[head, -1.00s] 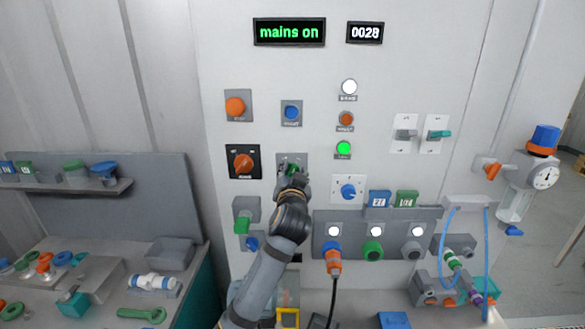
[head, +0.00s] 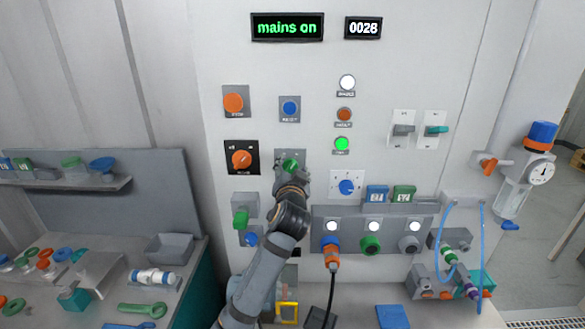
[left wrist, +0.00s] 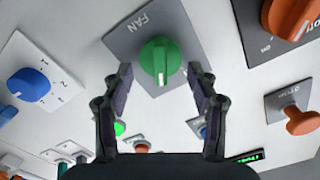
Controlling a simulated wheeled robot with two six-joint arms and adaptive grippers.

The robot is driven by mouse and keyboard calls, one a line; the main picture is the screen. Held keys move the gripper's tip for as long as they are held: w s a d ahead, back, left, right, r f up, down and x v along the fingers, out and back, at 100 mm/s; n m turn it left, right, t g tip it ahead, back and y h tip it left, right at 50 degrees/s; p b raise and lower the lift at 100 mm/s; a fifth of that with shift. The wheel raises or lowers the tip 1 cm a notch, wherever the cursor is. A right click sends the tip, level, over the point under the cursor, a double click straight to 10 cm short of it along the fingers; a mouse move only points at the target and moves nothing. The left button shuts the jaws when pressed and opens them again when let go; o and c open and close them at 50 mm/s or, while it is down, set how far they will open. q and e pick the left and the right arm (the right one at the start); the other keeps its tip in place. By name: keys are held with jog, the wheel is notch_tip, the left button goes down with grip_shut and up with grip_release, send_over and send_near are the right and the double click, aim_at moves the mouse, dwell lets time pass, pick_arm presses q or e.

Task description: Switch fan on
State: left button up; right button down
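The fan switch is a green round knob (left wrist: 160,62) with a white line, on a grey plate (left wrist: 120,38) marked FAN. In the left wrist view the white line runs nearly upright. The knob also shows in the head view (head: 290,164), partly hidden by my gripper. My left gripper (left wrist: 160,72) is open, one finger on each side of the knob, with a gap showing on both sides. It reaches up to the knob from below in the head view (head: 291,174). My right gripper is not in view.
Close to the fan knob are an orange rotary switch (head: 242,159), a blue button (head: 290,108) and a blue dial (head: 347,187). The display (head: 287,27) reads "mains on". A green lamp (head: 342,144) glows. A cluttered bench (head: 193,290) stands at left.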

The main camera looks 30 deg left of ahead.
pick_arm(q)
jog(key=shift+s+d, duration=0.1)
jog(key=shift+s, duration=0.1)
jog(key=v, duration=0.7)
jog(key=shift+s, duration=0.1)
dwell(0.3)
